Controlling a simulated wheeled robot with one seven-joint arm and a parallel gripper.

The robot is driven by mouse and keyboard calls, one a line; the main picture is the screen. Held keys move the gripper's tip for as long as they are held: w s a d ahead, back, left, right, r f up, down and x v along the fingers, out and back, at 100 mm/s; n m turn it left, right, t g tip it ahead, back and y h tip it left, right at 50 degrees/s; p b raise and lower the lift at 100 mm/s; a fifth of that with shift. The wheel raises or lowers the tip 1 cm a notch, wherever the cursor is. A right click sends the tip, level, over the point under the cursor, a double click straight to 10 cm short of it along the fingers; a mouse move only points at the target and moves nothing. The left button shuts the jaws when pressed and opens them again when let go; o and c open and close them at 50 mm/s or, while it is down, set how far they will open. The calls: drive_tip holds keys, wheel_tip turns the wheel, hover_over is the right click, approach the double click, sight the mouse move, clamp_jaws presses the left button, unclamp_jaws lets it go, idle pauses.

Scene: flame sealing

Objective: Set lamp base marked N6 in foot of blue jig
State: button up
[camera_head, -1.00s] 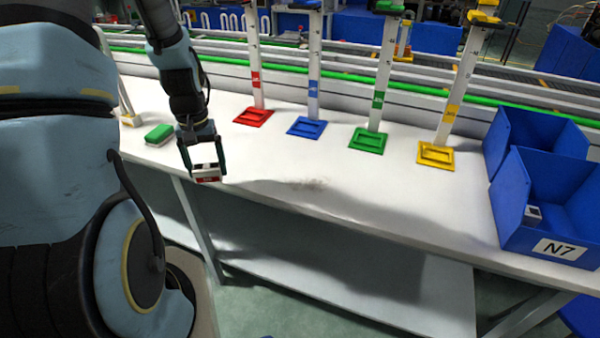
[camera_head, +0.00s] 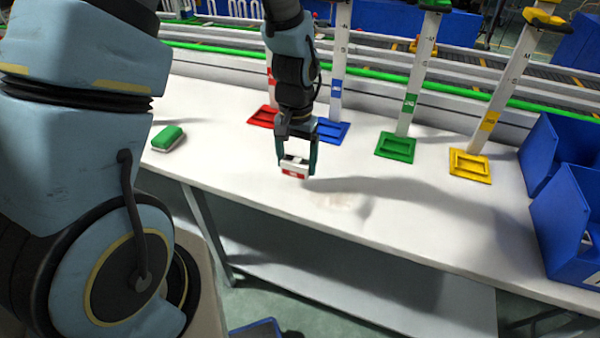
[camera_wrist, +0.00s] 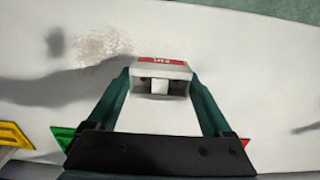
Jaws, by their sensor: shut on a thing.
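My gripper (camera_head: 296,165) is shut on a small white lamp base (camera_head: 295,162) with a red label and holds it above the white table. In the wrist view the lamp base (camera_wrist: 161,80) sits between the two green fingers (camera_wrist: 160,90). Its label is too small to read surely. The blue jig (camera_head: 334,131) has a flat blue foot on the table and a pale upright post. My arm partly hides this foot, which lies behind and to the right of my gripper. The lamp base is apart from it.
A red jig foot (camera_head: 262,117) stands left of the blue one; green (camera_head: 396,147) and yellow (camera_head: 470,166) jigs stand to the right. A green-and-white block (camera_head: 168,138) lies at left. Blue bins (camera_head: 566,225) stand at far right. The front middle table has a grey smudge (camera_head: 333,201).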

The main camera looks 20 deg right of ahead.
sight(297, 174)
drive_tip(key=shift+f+p, duration=0.45)
drive_tip(key=shift+f, duration=1.7)
drive_tip(key=shift+f, duration=0.15)
drive_tip(key=o, duration=1.2)
drive_tip(key=shift+c, duration=0.2)
wheel_tip(297, 174, up, 12)
drive_tip(key=b, duration=0.2)
drive_tip(key=shift+r+b, duration=0.2)
drive_tip(key=shift+b, duration=0.15)
drive_tip(key=a+r+n, duration=0.1)
drive_tip(key=a+n, duration=0.2)
drive_tip(key=a, duration=0.9)
drive_tip(key=w+a+r+n+t, duration=0.1)
drive_tip(key=a+n, duration=0.3)
drive_tip(key=a, duration=0.9)
drive_tip(key=shift+a+r+t, duration=0.2)
drive_tip(key=shift+r+t, duration=0.1)
drive_tip(key=shift+r, duration=0.45)
drive_tip(key=shift+w, duration=0.1)
